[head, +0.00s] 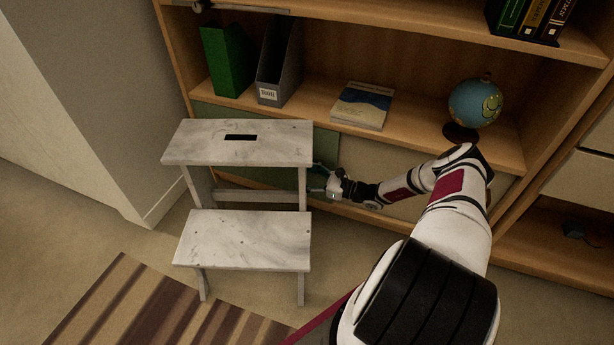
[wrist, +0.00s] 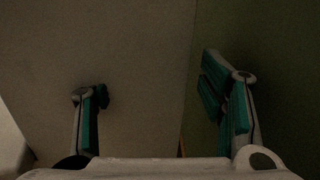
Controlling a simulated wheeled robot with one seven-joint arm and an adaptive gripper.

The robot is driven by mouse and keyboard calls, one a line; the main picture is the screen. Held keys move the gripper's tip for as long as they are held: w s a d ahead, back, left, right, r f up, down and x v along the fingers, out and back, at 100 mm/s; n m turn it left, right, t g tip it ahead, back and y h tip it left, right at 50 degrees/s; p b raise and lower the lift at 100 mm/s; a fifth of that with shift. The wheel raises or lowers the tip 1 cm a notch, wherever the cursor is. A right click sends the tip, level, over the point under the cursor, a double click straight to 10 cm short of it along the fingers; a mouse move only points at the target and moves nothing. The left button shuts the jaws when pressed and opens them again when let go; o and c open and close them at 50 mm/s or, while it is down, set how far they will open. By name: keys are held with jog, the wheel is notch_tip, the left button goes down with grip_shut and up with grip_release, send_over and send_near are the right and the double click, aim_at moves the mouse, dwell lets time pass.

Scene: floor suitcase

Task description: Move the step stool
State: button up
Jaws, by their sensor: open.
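The step stool (head: 242,241) is a worn whitish two-step stool with a slot in its top step. It stands upright on the floor in front of the bookshelf, left of centre in the head view. My gripper (head: 316,181) is beside its right side, below the top step, near the right upright. The fingers are partly hidden there, and I cannot tell whether they touch the stool. In the wrist view my gripper (wrist: 165,98) is open, its teal-padded fingers wide apart. A dim grey-brown surface and a green one lie beyond them; nothing is held.
The wooden bookshelf (head: 420,143) stands close behind the stool, holding a globe (head: 474,103), a book (head: 363,105), a green binder (head: 226,60) and a grey file holder (head: 279,60). A grey wall corner (head: 122,110) is at left. A striped rug (head: 150,300) lies in front.

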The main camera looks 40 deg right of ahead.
jog(key=v, duration=1.2)
